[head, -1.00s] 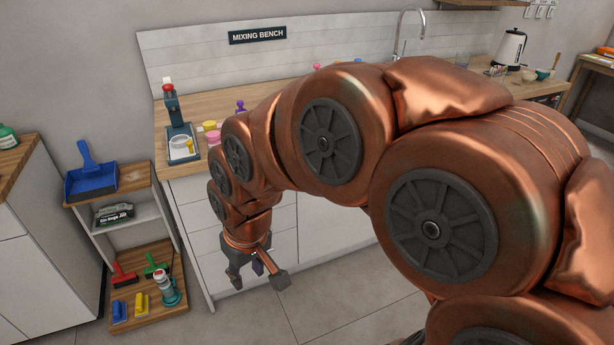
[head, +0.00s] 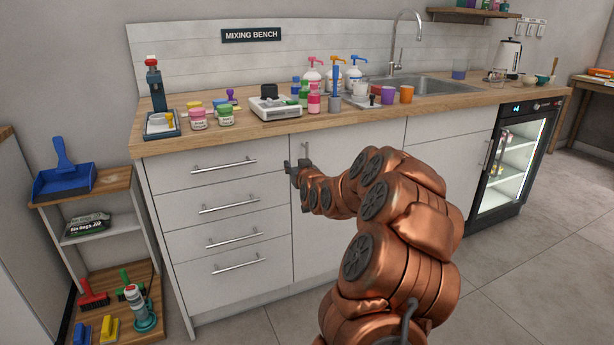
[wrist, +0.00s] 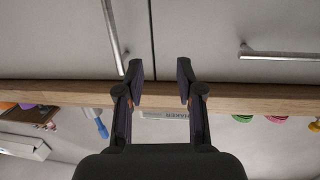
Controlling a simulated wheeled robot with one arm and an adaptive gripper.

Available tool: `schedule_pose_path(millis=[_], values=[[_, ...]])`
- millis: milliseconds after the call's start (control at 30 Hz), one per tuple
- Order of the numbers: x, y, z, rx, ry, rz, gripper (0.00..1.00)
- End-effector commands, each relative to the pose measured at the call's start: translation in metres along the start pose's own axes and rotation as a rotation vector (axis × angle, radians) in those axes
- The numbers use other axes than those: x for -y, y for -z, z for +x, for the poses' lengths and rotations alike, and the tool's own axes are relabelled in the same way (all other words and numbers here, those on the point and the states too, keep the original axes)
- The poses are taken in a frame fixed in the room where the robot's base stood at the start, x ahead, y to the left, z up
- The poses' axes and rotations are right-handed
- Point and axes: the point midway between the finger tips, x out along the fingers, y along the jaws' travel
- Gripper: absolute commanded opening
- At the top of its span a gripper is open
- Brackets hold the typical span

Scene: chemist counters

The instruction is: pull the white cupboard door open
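The white cupboard door (head: 350,147) is shut below the counter, just right of the drawers in the head view. Its upright metal handle shows in the wrist view (wrist: 112,38), left of the dark seam between door and drawers. My gripper (head: 297,168) is in front of the door's left edge, near the seam. In the wrist view my gripper (wrist: 160,75) is open, with nothing between its fingers. The handle lies to the left of both fingers, outside the gap.
White drawers (head: 225,185) with bar handles are left of the door. The wooden counter (head: 250,135) above holds bottles, jars and a scale. A small shelf unit (head: 105,210) stands at far left and a glass-fronted fridge (head: 515,165) at right. Floor in front is clear.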

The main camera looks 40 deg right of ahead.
Motion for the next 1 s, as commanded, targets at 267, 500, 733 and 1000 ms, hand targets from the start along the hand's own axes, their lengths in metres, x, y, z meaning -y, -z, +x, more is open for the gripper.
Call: schedule_pose_path(millis=[267,500,733,1000], values=[[-0.058,-0.016,0.011,-0.12,-0.086,-0.004,0.37],[-0.059,-0.015,0.026,-0.121,-0.085,-0.006,0.37],[-0.061,-0.012,0.049,-0.121,-0.086,-0.007,0.37],[-0.063,-0.01,0.074,-0.118,-0.086,-0.007,0.37]])
